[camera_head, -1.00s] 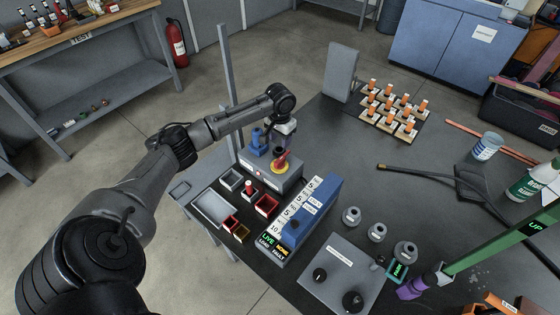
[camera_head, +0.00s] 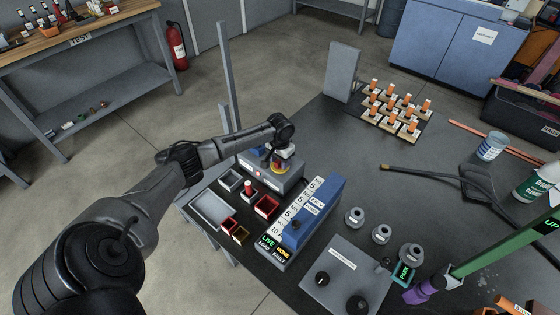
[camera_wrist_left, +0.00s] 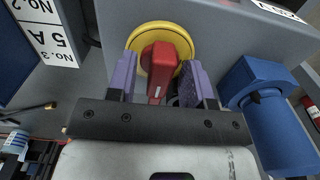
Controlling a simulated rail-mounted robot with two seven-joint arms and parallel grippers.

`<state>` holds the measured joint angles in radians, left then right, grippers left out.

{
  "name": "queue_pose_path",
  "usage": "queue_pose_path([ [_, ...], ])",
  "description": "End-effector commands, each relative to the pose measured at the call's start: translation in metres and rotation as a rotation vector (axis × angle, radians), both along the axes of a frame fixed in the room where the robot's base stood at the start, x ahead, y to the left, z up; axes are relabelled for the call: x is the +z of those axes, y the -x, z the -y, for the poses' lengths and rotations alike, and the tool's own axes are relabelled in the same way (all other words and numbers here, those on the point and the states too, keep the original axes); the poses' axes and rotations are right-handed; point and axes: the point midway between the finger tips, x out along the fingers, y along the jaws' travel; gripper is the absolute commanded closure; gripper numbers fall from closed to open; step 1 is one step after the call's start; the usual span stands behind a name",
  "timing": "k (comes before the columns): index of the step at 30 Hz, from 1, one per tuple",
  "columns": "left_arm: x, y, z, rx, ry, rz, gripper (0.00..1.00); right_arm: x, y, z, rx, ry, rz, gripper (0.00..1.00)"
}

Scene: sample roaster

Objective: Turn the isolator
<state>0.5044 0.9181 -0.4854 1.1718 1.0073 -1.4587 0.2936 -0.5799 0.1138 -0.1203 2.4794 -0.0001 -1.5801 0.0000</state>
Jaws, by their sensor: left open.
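The isolator has a red handle (camera_wrist_left: 161,62) on a round yellow plate (camera_wrist_left: 187,40). It is on the grey box (camera_head: 263,174) beside the blue fitting (camera_head: 257,157). My left gripper (camera_head: 282,157) is over the isolator and hides most of it in the head view. In the left wrist view, its purple fingers (camera_wrist_left: 160,80) are open, one on each side of the red handle. Gaps show between handle and fingers. The handle points roughly along the fingers.
Small trays (camera_head: 211,209) lie in front of the box. A blue case (camera_head: 318,207) with number labels stands to the right. The blue fitting (camera_wrist_left: 278,115) is close to the right finger in the wrist view. A green bar (camera_head: 500,247) crosses the bench at right.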

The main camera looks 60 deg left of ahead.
Motion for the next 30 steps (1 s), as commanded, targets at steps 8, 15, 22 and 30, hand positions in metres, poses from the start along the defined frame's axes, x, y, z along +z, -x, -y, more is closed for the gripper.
queue_pose_path([
  [8, 0.0, 0.0, 0.0, -0.001, 0.0, 0.0, 0.56, 0.0, 0.0, 0.001, 0.002, 0.003, 0.0, 1.0],
  [15, 0.0, 0.0, 0.0, -0.001, 0.0, 0.0, 0.79, 0.0, 0.0, 0.003, 0.008, 0.011, 0.001, 1.0],
  [22, 0.0, 0.0, 0.0, -0.001, 0.0, 0.0, 1.0, 0.0, 0.0, 0.003, 0.007, 0.011, 0.001, 1.0],
  [30, 0.003, 0.0, 0.001, 0.031, 0.003, -0.001, 1.0, 0.012, 0.0, 0.002, 0.004, 0.007, 0.001, 1.0],
])
